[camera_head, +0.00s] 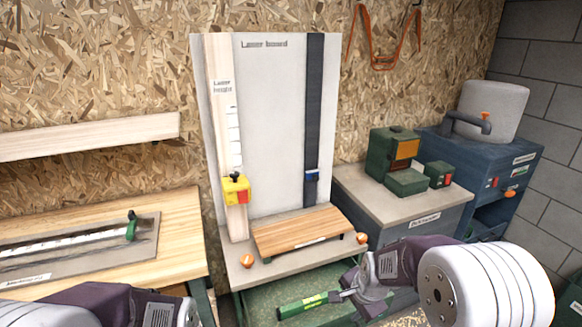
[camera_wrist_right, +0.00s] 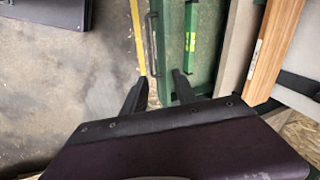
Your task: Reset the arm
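My right gripper (camera_head: 346,294) reaches in from the lower right, above the green surface at the foot of the laser board. In the right wrist view its two dark fingers (camera_wrist_right: 160,86) are apart with nothing between them. A green bar with a yellow-green label (camera_head: 302,305) lies just left of the fingertips; it also shows in the right wrist view (camera_wrist_right: 190,42). I cannot tell whether a finger touches it. My left arm (camera_head: 120,302) shows at the lower left; its gripper is not visible.
The white laser board (camera_head: 270,130) stands behind, with a yellow-and-red block (camera_head: 236,190) on its scale. A wooden slatted shelf (camera_head: 300,232) sits at its foot. A workbench (camera_head: 175,235) is left; a cabinet with green boxes (camera_head: 404,182) is right.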

